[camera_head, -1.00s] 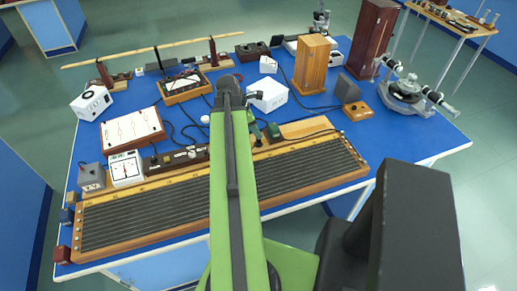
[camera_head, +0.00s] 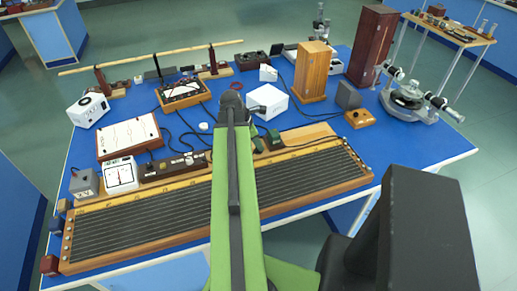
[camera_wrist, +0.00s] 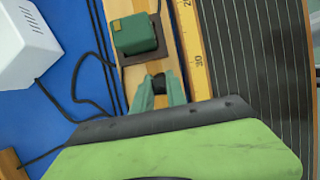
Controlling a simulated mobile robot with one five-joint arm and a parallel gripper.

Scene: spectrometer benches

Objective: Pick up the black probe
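My gripper (camera_wrist: 159,82) shows in the wrist view, its two green fingers apart over the pale wooden strip of the long ruled board (camera_wrist: 240,50). A small black piece (camera_wrist: 158,85), perhaps the black probe, shows between the fingertips. I cannot tell whether the fingers press on it. In the head view my arm runs over the long board (camera_head: 310,175), and its dark end hides the fingers. No black probe can be made out clearly there.
A green block (camera_wrist: 134,34) stands just beyond the fingers, with black cables on the blue table to its left. A white box (camera_head: 267,101) stands near my arm's end. Wooden boxes (camera_head: 312,70) and a spectrometer (camera_head: 408,100) stand at right. Meters crowd the left.

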